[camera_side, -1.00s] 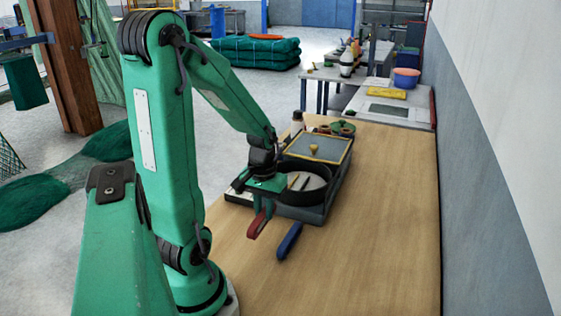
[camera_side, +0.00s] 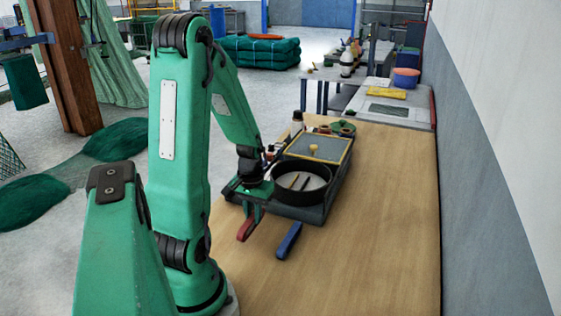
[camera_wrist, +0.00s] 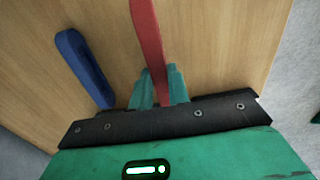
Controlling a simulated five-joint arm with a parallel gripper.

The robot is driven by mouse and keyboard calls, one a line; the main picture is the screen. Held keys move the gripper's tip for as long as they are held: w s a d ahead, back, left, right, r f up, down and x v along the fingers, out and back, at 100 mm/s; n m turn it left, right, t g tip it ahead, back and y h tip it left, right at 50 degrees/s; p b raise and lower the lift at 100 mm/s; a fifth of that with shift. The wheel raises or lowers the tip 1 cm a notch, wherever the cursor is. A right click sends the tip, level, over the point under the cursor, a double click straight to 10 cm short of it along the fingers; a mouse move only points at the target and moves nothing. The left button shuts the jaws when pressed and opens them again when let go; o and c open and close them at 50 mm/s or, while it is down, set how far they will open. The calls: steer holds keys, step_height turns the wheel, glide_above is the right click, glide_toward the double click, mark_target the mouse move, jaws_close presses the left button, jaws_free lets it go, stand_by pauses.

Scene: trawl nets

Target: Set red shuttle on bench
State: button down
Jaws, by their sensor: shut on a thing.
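The red shuttle (camera_side: 245,229) is held in my gripper (camera_side: 252,213), which is shut on it. In the wrist view the red shuttle (camera_wrist: 148,42) stands out between the two green fingers (camera_wrist: 159,88). In the side view it is at the left edge of the wooden bench (camera_side: 375,215), low over the wood; I cannot tell whether it touches. A blue shuttle (camera_side: 289,241) lies on the bench to the right of the red one. It also shows in the wrist view (camera_wrist: 84,68), left of the red shuttle and apart from it.
The bench's right side and front are clear. A wall runs along the right.

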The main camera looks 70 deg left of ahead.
mark_target(253, 216)
steer(key=shift+f, duration=1.2)
steer(key=shift+f, duration=0.15)
steer(key=c, duration=1.3)
jaws_free()
steer(key=shift+c, duration=0.2)
step_height(253, 216, up, 12)
steer(key=shift+r, duration=0.2)
steer(key=shift+d, duration=0.1)
steer(key=w+d+r+m+t, duration=0.1)
steer(key=d+r+m, duration=0.3)
steer(key=d, duration=0.6)
steer(key=w+d+r+m+t, duration=0.2)
steer(key=d+r+m+t, duration=0.2)
steer(key=d+r, duration=0.3)
steer(key=d+m, duration=0.1)
steer(key=d, duration=0.3)
steer(key=shift+t, duration=0.3)
